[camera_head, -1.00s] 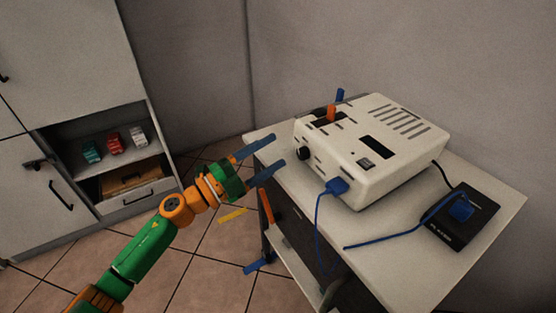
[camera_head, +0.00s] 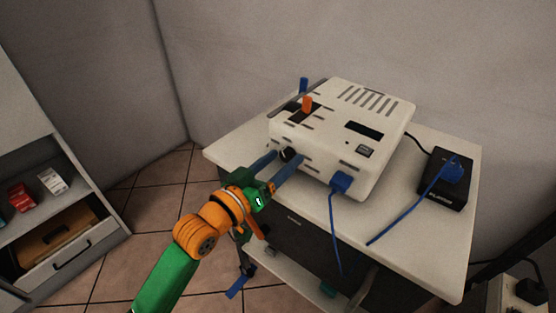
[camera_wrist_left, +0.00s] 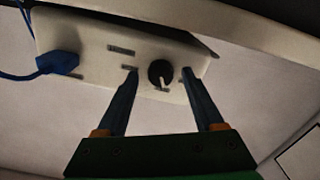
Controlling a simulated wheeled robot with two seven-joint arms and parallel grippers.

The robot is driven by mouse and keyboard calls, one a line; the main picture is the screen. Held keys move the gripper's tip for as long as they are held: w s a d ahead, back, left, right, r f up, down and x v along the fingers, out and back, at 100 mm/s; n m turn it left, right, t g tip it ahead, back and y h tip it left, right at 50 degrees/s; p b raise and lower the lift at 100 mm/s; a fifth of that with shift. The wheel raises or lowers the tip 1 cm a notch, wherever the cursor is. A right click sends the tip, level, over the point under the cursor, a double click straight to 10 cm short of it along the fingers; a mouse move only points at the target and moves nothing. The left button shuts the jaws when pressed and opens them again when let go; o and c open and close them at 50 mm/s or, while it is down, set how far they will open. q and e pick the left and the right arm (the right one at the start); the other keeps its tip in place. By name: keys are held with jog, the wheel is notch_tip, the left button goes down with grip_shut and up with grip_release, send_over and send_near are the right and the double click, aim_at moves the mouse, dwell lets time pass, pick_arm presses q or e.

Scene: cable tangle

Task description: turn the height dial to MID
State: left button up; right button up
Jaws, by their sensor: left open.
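The height dial is a round black knob (camera_head: 290,154) on the front side of a white box (camera_head: 380,165) on a table. In the left wrist view the knob (camera_wrist_left: 161,73) shows a pale pointer line aimed toward the picture's bottom. The small markings around it are too blurred to read. My left gripper (camera_head: 288,156) is open, with its two blue fingers on either side of the knob. In the left wrist view the fingers (camera_wrist_left: 159,73) stand apart from the knob, with gaps on both sides. My right gripper is not in view.
A blue plug (camera_head: 341,181) with a hanging cable sits in the box's front, right of the dial. An orange lever (camera_head: 307,104) stands on top. A black adapter (camera_head: 444,181) with a blue plug lies on the white table (camera_head: 425,255). A shelf cabinet (camera_head: 75,225) stands at left.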

pick_arm(q)
grip_shut()
jog(key=m+p, duration=0.2)
jog(key=shift+r+p, duration=0.4)
jog(key=shift+f+m, duration=0.15)
jog(key=shift+m, duration=0.35)
jog(key=shift+f, duration=0.25)
grip_release()
jog(key=v, duration=0.7)
